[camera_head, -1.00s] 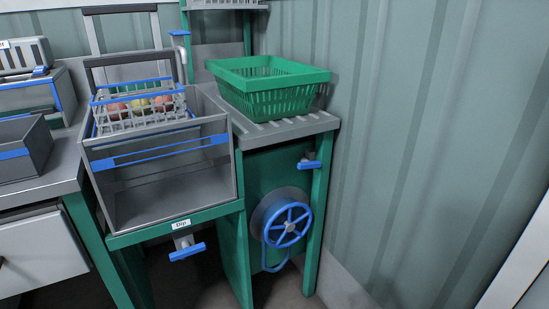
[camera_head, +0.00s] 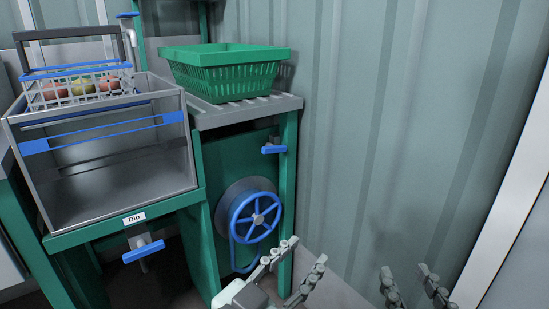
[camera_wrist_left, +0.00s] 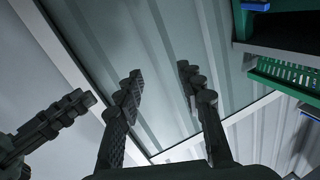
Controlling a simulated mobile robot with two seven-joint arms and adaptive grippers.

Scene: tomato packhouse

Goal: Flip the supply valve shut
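A blue-handled valve (camera_head: 274,149) sits high on the green panel beside the right post, its handle about level. A second blue-handled valve (camera_head: 143,251) is under the tank labelled "Dip" (camera_head: 134,219), its handle slightly tilted. No label shows which one is the supply valve. My left gripper (camera_head: 305,254) is open and empty, low in front of the right post, below and apart from the upper valve. Its spread fingers also show in the left wrist view (camera_wrist_left: 160,74). My right gripper (camera_head: 405,270) is open and empty at the bottom right.
A blue handwheel (camera_head: 256,218) on a grey drum is below the upper valve, with a blue loop under it. A green basket (camera_head: 222,88) stands on the slatted shelf (camera_head: 245,111). A wire basket of fruit (camera_head: 75,87) is at the tank. The ribbed wall (camera_head: 400,130) bounds the right.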

